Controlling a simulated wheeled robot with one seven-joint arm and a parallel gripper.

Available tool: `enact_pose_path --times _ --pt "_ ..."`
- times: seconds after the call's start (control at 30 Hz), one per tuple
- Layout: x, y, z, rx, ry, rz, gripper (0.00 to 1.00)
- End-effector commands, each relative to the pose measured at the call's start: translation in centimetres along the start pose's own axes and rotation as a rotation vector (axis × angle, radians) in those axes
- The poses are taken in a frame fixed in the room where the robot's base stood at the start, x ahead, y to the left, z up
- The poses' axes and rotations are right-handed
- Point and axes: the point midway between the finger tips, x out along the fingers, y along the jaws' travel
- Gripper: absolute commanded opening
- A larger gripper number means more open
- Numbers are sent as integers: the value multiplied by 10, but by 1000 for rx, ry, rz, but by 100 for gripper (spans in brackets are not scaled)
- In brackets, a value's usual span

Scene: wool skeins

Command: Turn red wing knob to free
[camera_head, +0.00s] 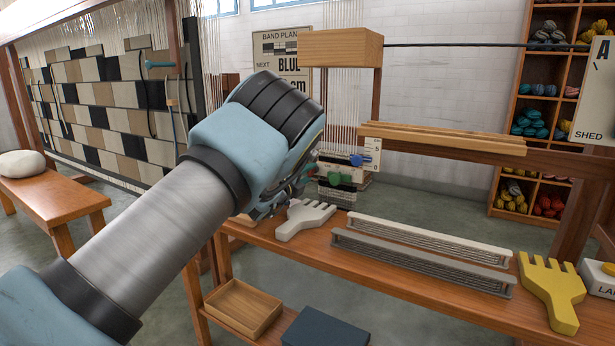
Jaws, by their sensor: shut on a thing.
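My gripper (308,178) reaches to the left side of a small knobbed device (343,190) at the back of the wooden bench. Its fingers are mostly hidden by my wrist, and they are shut at the device's left edge. The red wing knob is not clearly visible; it is hidden behind my gripper, at the place where the fingers close. A green wing knob (334,177) and a blue wing knob (359,160) show on the device, just right of the fingers. A white scale plate (373,151) stands by the blue knob.
A pale comb (304,219) lies on the bench close below my gripper. Two long reeds (420,252), a yellow comb (551,288) and a label box (598,279) lie to the right. A wooden tray (243,308) sits on the lower shelf. A wooden beam (440,139) runs above the bench.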

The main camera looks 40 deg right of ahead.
Motion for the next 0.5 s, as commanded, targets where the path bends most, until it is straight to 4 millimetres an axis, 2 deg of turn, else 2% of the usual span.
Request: enact_pose_path --times 0.2,0.5 --pt "0 1 0 -169 -1 1 0" --pt "0 1 -1 -313 1 1 0"
